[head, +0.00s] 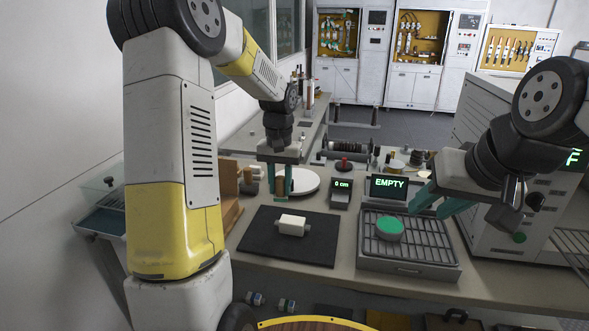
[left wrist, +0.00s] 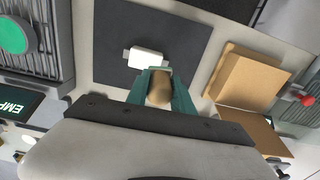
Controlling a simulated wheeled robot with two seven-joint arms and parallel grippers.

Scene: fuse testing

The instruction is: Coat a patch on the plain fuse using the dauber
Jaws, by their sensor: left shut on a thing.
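The plain fuse (head: 292,225), a white block with grey end caps, lies on a black mat (head: 262,246). In the left wrist view the fuse (left wrist: 147,57) lies just beyond my fingertips. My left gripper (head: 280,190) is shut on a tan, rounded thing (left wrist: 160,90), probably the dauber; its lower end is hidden. In the head view this gripper is behind the mat, in front of a white round plate (head: 304,180). My right gripper (head: 440,202) has its teal fingers apart and empty, above the right end of the ribbed tray.
A ribbed grey tray (head: 437,268) holds a green-topped disc (head: 390,229). Behind it stands a display reading EMPTY (head: 389,188), beside a smaller one reading 0 cm (head: 342,187). An open cardboard box (left wrist: 243,82) stands beside the mat. The mat around the fuse is clear.

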